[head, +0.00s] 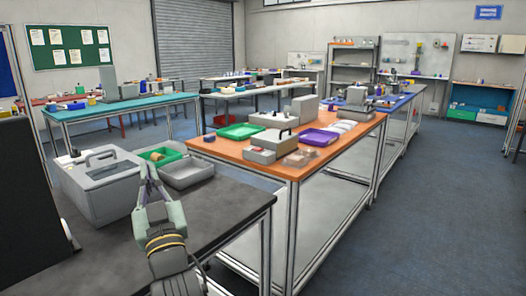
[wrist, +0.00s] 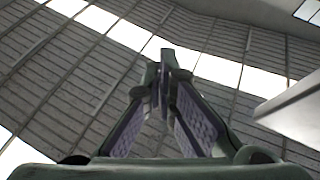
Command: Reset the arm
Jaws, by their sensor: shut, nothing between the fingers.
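My gripper (head: 148,166) is raised over the dark table in the head view, with its fingertips pointing up and away. Its two fingers meet at the tips and hold nothing. The wrist view shows the same shut fingers (wrist: 167,60) against the ceiling, with nothing between them. The arm below the gripper runs down to the bottom edge of the head view.
An orange table (head: 345,142) with boxes and trays stands to the right. Blue floor (head: 435,200) is clear at far right.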

